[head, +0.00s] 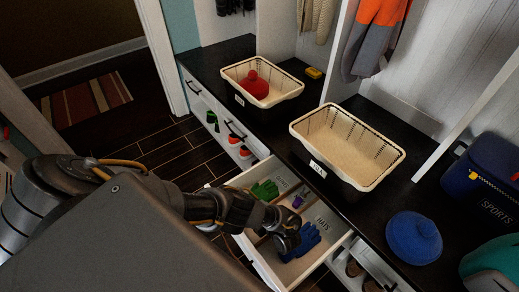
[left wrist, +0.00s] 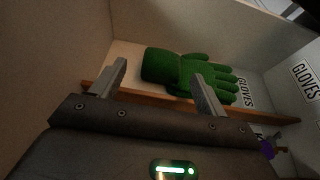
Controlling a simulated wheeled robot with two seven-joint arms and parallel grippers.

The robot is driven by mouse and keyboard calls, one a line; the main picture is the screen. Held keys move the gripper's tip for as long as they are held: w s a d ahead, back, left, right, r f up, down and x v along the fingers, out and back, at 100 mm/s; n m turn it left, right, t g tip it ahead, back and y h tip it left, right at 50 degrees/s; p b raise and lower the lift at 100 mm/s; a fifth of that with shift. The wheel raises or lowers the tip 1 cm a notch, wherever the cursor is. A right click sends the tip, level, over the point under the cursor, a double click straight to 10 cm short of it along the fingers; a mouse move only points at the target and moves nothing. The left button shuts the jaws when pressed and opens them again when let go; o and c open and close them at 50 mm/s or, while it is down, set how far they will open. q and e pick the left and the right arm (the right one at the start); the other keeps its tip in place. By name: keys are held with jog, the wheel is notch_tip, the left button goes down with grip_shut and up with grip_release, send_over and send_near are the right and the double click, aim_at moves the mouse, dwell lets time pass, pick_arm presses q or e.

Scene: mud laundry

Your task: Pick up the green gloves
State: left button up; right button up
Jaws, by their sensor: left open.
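The green gloves (head: 265,190) lie in the open drawer (head: 242,180), in the compartment at the left in the head view. In the left wrist view the green gloves (left wrist: 190,72) lie beyond a wooden divider (left wrist: 100,90), near a GLOVES label. My left gripper (head: 290,228) is over the drawer; its jaws (left wrist: 160,76) are open and empty. In the left wrist view the jaws point toward the gloves, one finger overlapping them in the picture; I cannot tell whether they touch. My right gripper is not in view.
Blue gloves (head: 303,241) and a small purple item (head: 298,201) are also in the drawer. A basket (head: 347,143) and another basket with a red hat (head: 253,85) stand on the bench above. A blue hat (head: 414,238) lies right.

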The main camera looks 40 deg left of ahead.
aim_at(259, 194)
pick_arm(q)
jog(key=b+x, duration=0.2)
jog(key=x, duration=0.2)
jog(key=shift+w+a+f, duration=0.15)
jog(key=shift+w+f, duration=0.05)
jog(key=shift+w, duration=0.05)
jog(key=shift+w+a, duration=0.1)
jog(key=shift+a, duration=0.25)
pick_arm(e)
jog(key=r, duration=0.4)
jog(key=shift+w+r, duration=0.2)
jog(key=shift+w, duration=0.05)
pick_arm(q)
jog(key=shift+c, duration=0.2)
jog(key=c, duration=1)
